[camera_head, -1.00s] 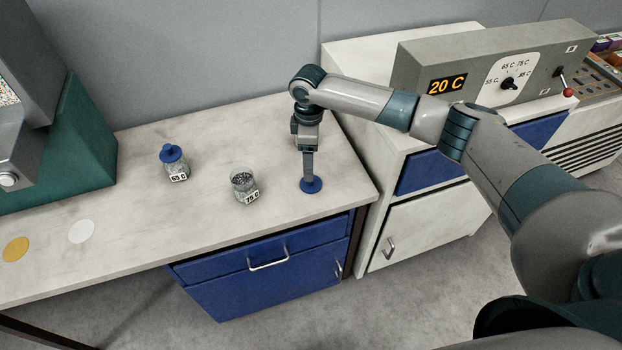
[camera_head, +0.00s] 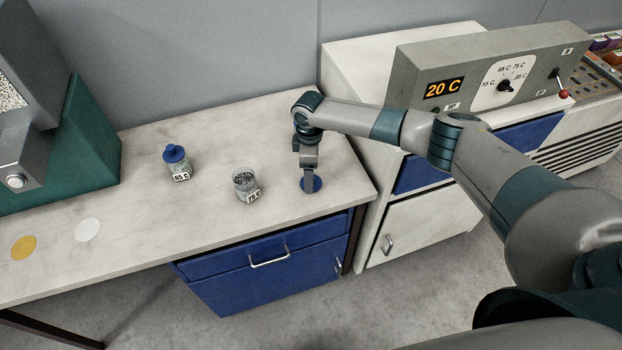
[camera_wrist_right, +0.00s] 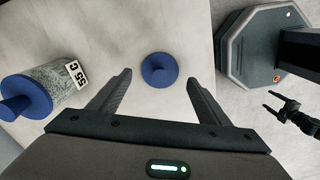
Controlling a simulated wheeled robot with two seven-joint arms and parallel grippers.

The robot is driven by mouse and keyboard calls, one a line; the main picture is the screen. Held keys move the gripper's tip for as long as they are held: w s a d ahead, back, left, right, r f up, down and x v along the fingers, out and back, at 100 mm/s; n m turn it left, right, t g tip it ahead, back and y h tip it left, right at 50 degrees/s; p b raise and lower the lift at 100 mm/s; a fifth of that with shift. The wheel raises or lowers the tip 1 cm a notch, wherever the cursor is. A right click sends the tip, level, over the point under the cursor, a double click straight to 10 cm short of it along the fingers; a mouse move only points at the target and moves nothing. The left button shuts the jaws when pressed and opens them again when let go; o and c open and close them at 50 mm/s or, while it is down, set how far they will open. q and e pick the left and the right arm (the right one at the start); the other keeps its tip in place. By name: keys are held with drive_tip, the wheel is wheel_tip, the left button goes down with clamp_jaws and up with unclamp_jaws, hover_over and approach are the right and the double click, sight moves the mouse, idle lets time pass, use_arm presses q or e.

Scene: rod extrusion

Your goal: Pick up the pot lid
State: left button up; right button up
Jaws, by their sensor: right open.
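The pot lid is a round blue lid with a knob (camera_head: 311,184), lying on the bench near its right front corner. My right gripper (camera_head: 309,189) points straight down over the lid and partly hides it. In the right wrist view the lid (camera_wrist_right: 159,68) is centred between the two separated, empty fingers (camera_wrist_right: 160,78); I cannot tell whether the tips touch it. An open glass pot (camera_head: 245,184) with grey granules and a label stands left of the gripper. My left gripper (camera_wrist_right: 275,101) shows small at the right of the wrist view, its two prongs apart and empty.
A labelled pot with a blue lid (camera_head: 176,164) stands farther left. A yellow disc (camera_head: 23,247) and a white disc (camera_head: 88,230) lie on the bench. A grey control box reading 20 C (camera_head: 444,88) sits on the cabinet at right. The bench's front middle is clear.

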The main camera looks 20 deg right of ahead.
use_arm(q)
drive_tip(key=shift+r, duration=0.5)
use_arm(e)
drive_tip(key=shift+f, duration=1.25)
drive_tip(key=c, duration=1.1)
drive_tip(key=shift+r, duration=0.1)
